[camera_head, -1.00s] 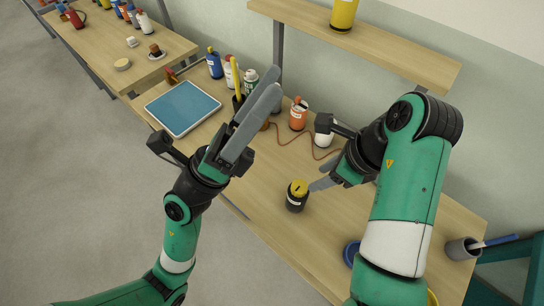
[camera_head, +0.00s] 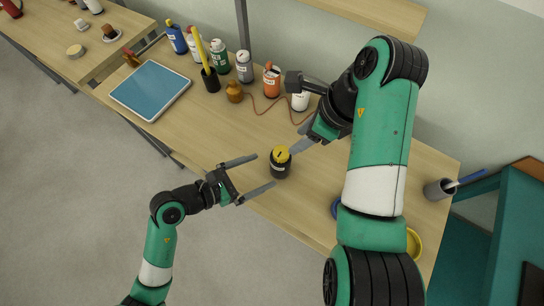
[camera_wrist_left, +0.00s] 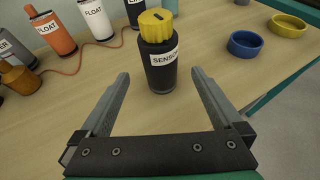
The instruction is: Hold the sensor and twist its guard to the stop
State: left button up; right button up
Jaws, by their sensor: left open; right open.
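The sensor (camera_head: 280,168) is a dark cylinder with a white label and stands upright on the wooden bench. Its yellow guard (camera_head: 281,154) sits on top with a dark mark. In the left wrist view the sensor (camera_wrist_left: 160,66) and the guard (camera_wrist_left: 157,24) stand ahead, between the lines of my left fingers. My left gripper (camera_head: 265,171) is open and empty, its fingertips just short of the sensor's left side. My right gripper (camera_head: 304,137) is open just right of and behind the guard, a finger close to it. I cannot tell whether it touches; its other finger is partly hidden.
Several bottles (camera_head: 272,80) line the back of the bench, with a thin red-brown cable (camera_head: 262,114) near them. A blue tablet-like panel (camera_head: 150,88) lies at left. A blue ring (camera_wrist_left: 246,44) and a yellow ring (camera_wrist_left: 288,25) lie right of the sensor. A grey cup (camera_head: 438,189) stands far right.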

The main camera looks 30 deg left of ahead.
aim_at(289, 159)
pick_arm(q)
jog(key=x, duration=1.1)
jog(key=shift+w+d, duration=0.15)
jog(key=shift+w, duration=0.1)
